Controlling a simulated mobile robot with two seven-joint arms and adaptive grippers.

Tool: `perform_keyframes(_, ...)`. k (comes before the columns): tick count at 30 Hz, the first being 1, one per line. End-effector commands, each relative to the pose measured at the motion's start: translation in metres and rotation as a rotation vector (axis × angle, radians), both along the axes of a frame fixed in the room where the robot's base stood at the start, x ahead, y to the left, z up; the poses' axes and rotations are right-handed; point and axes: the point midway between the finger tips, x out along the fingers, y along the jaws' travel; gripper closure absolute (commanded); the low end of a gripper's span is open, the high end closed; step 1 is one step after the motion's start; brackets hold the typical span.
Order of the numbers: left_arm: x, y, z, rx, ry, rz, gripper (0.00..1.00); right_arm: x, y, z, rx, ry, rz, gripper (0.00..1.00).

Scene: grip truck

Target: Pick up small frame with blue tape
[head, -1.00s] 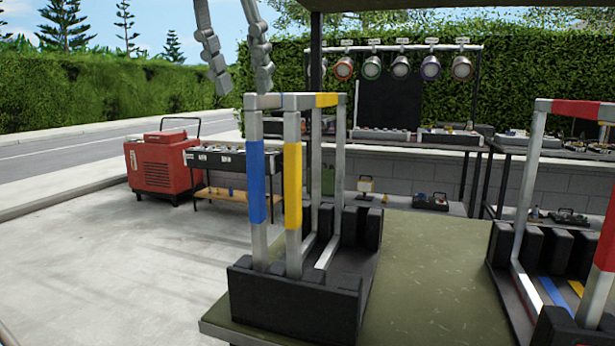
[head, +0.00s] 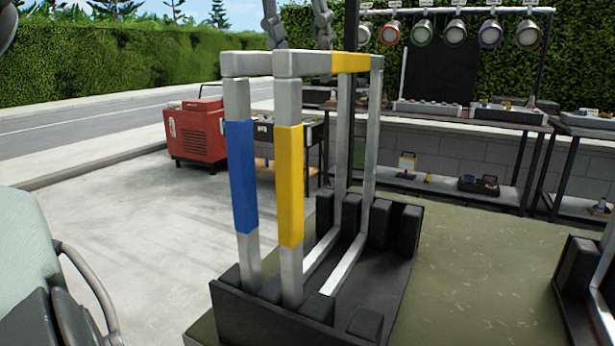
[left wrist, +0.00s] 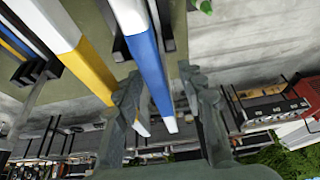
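The small frame with blue tape (head: 241,178) stands upright in a black rack, its blue-taped post on the left. A frame with yellow tape (head: 290,185) stands close at its right and hides part of it. My left gripper (head: 303,47) hangs fingers-down at the top of the head view, over or behind the frames' top bars; its fingers are apart. In the left wrist view the blue-taped post (left wrist: 147,62) shows between the spread fingers (left wrist: 160,82); I cannot tell whether it touches them. My right gripper does not show.
The black rack (head: 262,325) sits on a green table top (head: 460,285). Another black rack (head: 580,260) stands at the right edge. Green surface lies clear between the racks.

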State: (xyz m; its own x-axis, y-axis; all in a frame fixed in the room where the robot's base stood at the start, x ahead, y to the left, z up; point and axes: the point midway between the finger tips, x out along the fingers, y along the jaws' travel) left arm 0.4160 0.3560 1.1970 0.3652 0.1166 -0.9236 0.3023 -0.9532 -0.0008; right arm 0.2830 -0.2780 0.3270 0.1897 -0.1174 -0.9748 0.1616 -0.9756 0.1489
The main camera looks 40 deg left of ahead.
Motion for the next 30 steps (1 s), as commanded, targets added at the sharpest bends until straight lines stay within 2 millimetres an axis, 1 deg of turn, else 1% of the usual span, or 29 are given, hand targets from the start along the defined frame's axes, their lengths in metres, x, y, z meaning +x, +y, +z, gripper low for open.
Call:
perform_keyframes(1,0.003,0.0,-0.007,-0.003,0.003,-0.002,0.6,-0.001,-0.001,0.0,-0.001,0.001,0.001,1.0)
perform_keyframes(6,0.013,0.001,-0.031,-0.002,0.004,0.0,0.6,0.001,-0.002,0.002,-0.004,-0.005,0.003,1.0)
perform_keyframes(9,0.017,0.002,-0.038,-0.002,0.0,0.0,0.6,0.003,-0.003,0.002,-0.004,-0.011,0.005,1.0)
perform_keyframes(21,0.017,0.003,-0.039,-0.002,-0.001,0.001,0.6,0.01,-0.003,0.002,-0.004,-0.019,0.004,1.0)
perform_keyframes(30,0.017,0.002,-0.043,0.0,0.0,0.001,0.6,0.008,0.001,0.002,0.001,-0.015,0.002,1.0)
